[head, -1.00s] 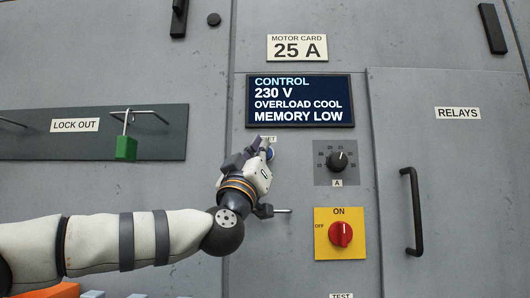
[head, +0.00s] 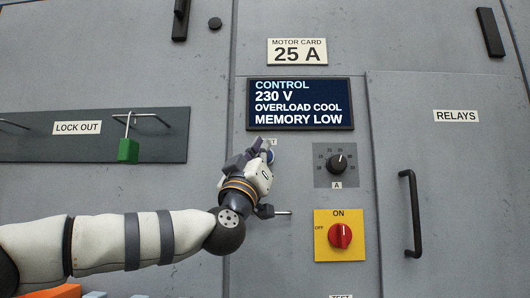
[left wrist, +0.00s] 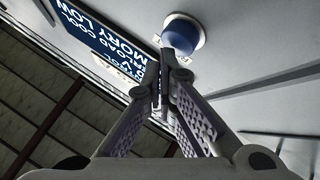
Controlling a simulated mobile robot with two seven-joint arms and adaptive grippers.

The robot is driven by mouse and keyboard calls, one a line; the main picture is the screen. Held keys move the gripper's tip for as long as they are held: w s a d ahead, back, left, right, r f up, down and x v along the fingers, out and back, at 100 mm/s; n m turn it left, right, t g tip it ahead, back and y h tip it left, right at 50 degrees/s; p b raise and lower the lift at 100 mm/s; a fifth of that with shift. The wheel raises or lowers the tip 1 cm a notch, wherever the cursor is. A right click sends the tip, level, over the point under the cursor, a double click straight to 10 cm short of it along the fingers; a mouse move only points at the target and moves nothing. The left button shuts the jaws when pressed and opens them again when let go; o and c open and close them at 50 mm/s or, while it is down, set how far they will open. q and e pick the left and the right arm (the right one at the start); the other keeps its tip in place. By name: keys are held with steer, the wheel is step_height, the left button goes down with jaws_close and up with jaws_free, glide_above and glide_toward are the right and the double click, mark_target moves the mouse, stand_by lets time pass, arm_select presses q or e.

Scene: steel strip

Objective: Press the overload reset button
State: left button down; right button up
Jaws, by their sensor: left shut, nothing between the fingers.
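The blue reset button (head: 270,156) is on the grey cabinet face below the display, partly hidden behind my left gripper in the head view. A label above it shows only its last letters. In the left wrist view the button (left wrist: 181,36) is a blue cap in a pale collar, just beyond the fingertips. My left gripper (head: 262,147) is shut and empty, with its fingertips at the button. The left wrist view shows the closed fingers (left wrist: 168,62) close to the cap's lower edge. I cannot tell whether they touch it. My right gripper is not in view.
The display (head: 300,103) reads "OVERLOAD COOL" and "MEMORY LOW". A dial (head: 337,164) and a red switch on a yellow plate (head: 326,249) are to the right. A thin metal handle (head: 284,213) sticks out below the gripper. A green padlock (head: 128,150) hangs at left.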

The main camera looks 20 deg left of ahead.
arm_select(q)
steer(key=shift+w+a+f+y, duration=0.1)
steer(key=shift+w+a+y, duration=0.05)
steer(key=shift+a+y, duration=0.35)
steer(key=shift+h, duration=0.3)
steer(key=s+p, duration=0.1)
steer(key=s+d, duration=0.1)
steer(key=s, duration=0.1)
steer(key=s+f+p, duration=0.1)
steer(key=s, duration=0.1)
steer(key=shift+d+p, duration=0.35)
steer(key=shift+d, duration=0.05)
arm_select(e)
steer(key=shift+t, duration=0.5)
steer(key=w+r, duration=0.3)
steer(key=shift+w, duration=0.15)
